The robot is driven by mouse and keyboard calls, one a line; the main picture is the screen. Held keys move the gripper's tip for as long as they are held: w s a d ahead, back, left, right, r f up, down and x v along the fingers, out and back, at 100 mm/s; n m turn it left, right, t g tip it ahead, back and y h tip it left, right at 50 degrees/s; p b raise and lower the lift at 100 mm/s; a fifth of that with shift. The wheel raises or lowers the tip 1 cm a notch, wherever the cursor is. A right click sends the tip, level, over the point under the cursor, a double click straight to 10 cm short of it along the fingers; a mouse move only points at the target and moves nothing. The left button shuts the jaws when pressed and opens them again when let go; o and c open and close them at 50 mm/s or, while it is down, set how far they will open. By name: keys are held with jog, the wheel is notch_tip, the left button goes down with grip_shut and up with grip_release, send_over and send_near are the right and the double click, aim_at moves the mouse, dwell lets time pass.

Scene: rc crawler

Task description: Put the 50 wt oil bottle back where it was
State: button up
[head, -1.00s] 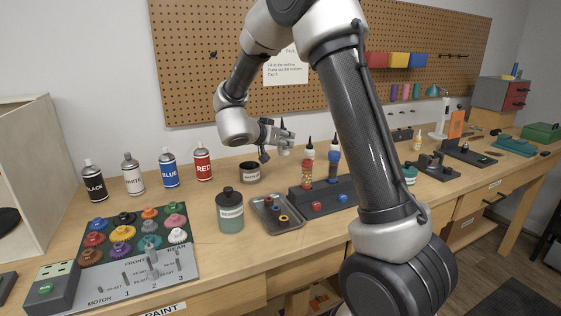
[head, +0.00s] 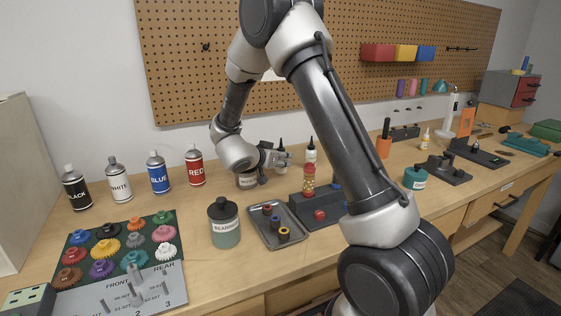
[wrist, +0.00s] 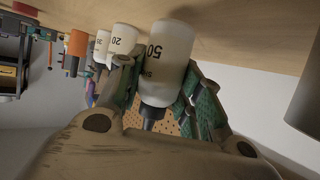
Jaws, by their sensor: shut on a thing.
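The 50 wt oil bottle (wrist: 167,55) is a white bottle with a dark cap and "50" on its label. It also shows in the head view (head: 281,158), partly covered by my gripper (head: 274,158). My gripper's green-padded fingers are shut on it from both sides. The wrist picture is upside down, with the bench at its top. The bottle's base is close to the bench top; I cannot tell whether it touches. Beside it stand a white bottle marked 20 (wrist: 123,40) and another white bottle (wrist: 102,45).
In front are a grey parts tray (head: 263,231), a Bearing jar (head: 224,224) and a dark shock stand (head: 310,212). An orange holder (head: 383,147) stands right of my forearm. Spray cans (head: 195,167) line the left.

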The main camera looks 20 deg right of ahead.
jog(key=shift+f, duration=0.4)
jog(key=shift+f, duration=0.15)
jog(key=o, duration=1.1)
jog(key=shift+c, duration=0.2)
